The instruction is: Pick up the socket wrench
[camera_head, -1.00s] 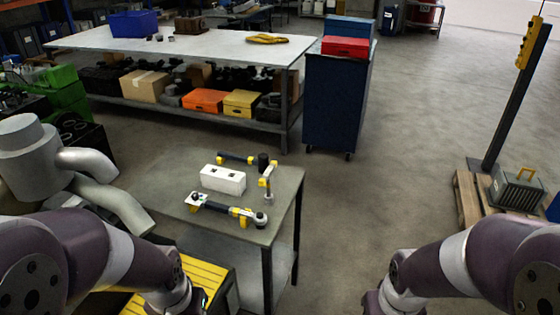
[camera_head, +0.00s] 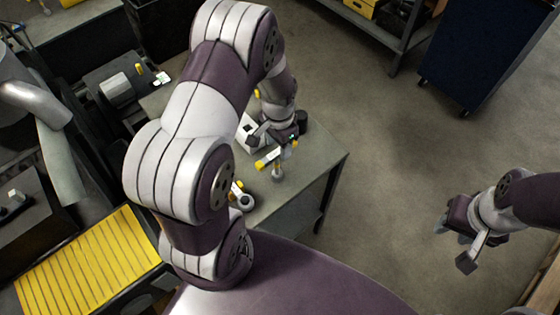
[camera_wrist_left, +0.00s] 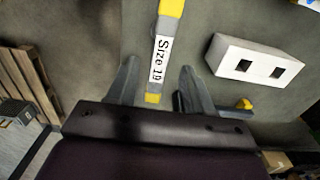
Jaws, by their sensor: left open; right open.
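A socket wrench (camera_head: 268,160) with a yellow and white handle and a grey socket end lies on the small grey table (camera_head: 310,172). In the left wrist view its handle (camera_wrist_left: 161,50), labelled "Size 19", lies between the spread fingers of my left gripper (camera_wrist_left: 160,82), with gaps on both sides. My left gripper (camera_head: 270,146) is open over the table in the head view and partly covers the wrench. Contact cannot be told. My right gripper (camera_head: 453,245) is open and empty over the floor, right of the table.
A white block (camera_wrist_left: 255,62) with two square holes lies beside the wrench. A ratchet tool (camera_head: 245,201) lies nearby, partly hidden by my left arm. A black hammer head (camera_head: 302,121) is behind my left gripper. A blue cabinet (camera_head: 475,55) stands at the back right. The floor between is clear.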

